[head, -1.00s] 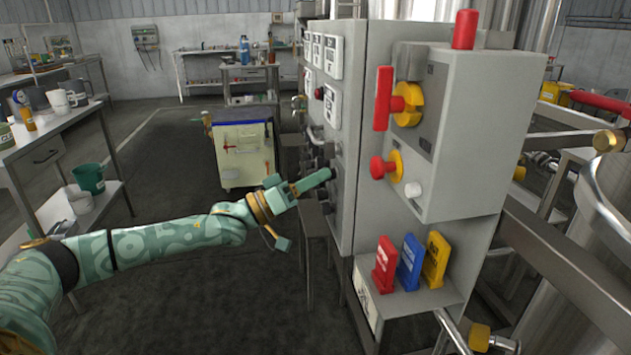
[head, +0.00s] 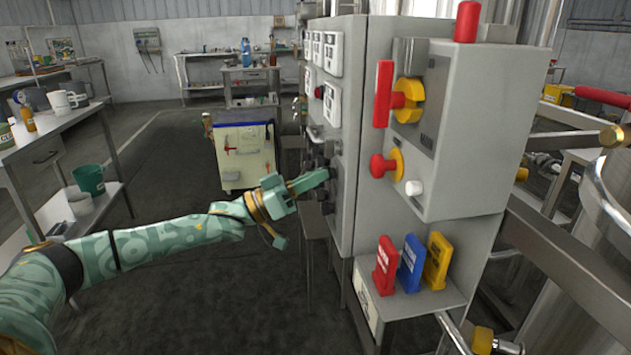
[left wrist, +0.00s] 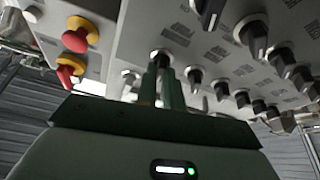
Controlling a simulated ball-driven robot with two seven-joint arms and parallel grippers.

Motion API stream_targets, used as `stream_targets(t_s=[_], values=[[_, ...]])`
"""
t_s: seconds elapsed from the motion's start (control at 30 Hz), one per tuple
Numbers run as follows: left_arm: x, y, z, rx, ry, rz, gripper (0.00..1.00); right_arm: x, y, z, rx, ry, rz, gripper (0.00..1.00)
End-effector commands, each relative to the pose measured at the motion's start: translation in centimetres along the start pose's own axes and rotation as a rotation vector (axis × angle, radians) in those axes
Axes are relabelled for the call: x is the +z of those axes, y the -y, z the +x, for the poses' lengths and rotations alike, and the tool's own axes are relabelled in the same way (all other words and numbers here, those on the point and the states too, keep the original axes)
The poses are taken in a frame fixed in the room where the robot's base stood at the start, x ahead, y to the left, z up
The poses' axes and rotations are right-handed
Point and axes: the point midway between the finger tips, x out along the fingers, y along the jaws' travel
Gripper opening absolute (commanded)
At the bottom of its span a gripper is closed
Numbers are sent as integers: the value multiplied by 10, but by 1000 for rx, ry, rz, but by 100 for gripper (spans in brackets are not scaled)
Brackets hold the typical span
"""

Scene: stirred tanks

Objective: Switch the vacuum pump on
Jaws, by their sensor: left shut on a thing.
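A grey control cabinet (head: 350,105) stands at centre right in the head view. Its front panel (left wrist: 185,28) fills the upper left wrist view and carries several black rotary knobs, one (left wrist: 195,76) just right of my fingers. My left gripper (head: 322,176) reaches the panel's lower part from the left. In the left wrist view its two green fingers (left wrist: 161,80) are close together on a black knob (left wrist: 161,57), which they partly hide. The panel labels are too small to read, so I cannot tell which knob is the vacuum pump's. My right gripper is not in view.
The cabinet's side box has a red-handled yellow main switch (head: 407,100) and a red knob (head: 384,166). Red, blue and yellow tags (head: 411,262) stand on a ledge below. A side table (head: 35,150) stands at left. The floor between is clear.

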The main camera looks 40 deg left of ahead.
Motion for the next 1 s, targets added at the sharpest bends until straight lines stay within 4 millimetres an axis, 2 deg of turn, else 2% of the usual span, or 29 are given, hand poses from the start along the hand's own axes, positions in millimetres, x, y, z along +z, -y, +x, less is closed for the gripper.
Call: stream_targets(t_s=[0.33,0.7,0.8,0.87,1.0], values=[[4,5,-1,122,4,301,0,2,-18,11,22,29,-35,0],[3,6,0,236,5,574,0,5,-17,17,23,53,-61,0],[2,6,0,258,4,624,0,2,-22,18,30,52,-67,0],[2,6,0,269,5,651,0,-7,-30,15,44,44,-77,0],[1,6,0,288,4,694,0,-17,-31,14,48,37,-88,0]])
